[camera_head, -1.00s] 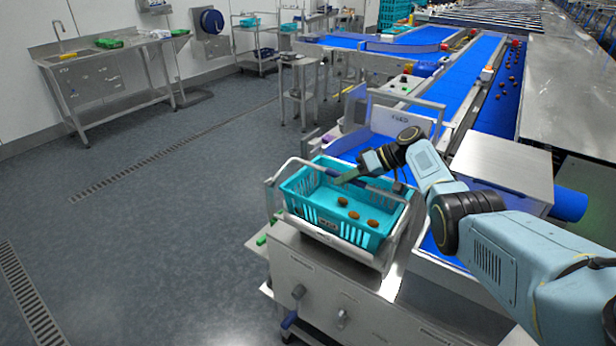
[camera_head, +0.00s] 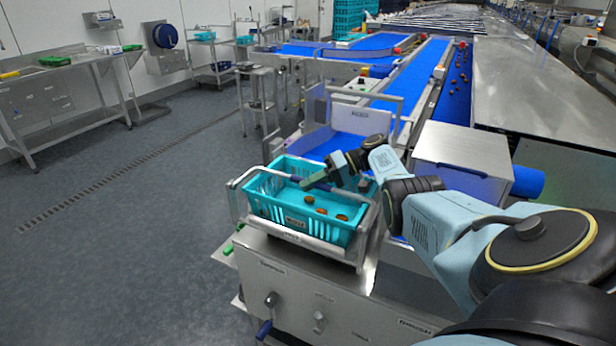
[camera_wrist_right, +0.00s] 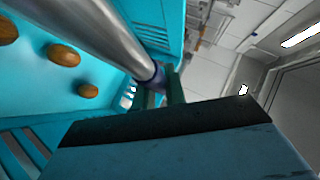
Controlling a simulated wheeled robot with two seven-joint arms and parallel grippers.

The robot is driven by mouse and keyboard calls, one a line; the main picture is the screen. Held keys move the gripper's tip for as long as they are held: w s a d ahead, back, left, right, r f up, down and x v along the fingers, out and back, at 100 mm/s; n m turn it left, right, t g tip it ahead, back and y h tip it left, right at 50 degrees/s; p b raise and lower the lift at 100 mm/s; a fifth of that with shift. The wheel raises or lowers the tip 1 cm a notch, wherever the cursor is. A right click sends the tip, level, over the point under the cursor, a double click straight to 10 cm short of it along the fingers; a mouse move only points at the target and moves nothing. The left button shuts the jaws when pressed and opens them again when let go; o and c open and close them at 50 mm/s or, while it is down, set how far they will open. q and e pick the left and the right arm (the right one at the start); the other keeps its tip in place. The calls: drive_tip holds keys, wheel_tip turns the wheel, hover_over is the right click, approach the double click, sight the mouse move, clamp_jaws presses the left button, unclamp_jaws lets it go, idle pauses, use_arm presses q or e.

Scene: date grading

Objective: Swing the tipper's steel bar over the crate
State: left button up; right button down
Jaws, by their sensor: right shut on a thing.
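The tipper's steel bar (camera_wrist_right: 115,38) runs across the upper side of the turquoise crate (camera_head: 268,206); in the head view it shows a dark blue sleeve (camera_head: 290,177). My right gripper (camera_head: 306,183) reaches in from the right, above the crate. In the right wrist view its green fingers (camera_wrist_right: 160,90) are shut on the bar beside the blue sleeve, and the contact is partly hidden. The crate sits in the steel tipper frame (camera_head: 300,242) with a few brown dates (camera_head: 321,211) on its floor. My left gripper is not in view.
The steel tipper cabinet (camera_head: 290,285) stands under the crate. The grey floor at left is open; a sink bench (camera_head: 60,95) stands by the wall.

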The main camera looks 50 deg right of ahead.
drive_tip(key=shift+a+f, duration=0.1)
drive_tip(key=shift+f, duration=0.1)
drive_tip(key=c, duration=1.6)
unclamp_jaws()
drive_tip(key=shift+o, duration=0.7)
drive_tip(key=shift+r, duration=0.1)
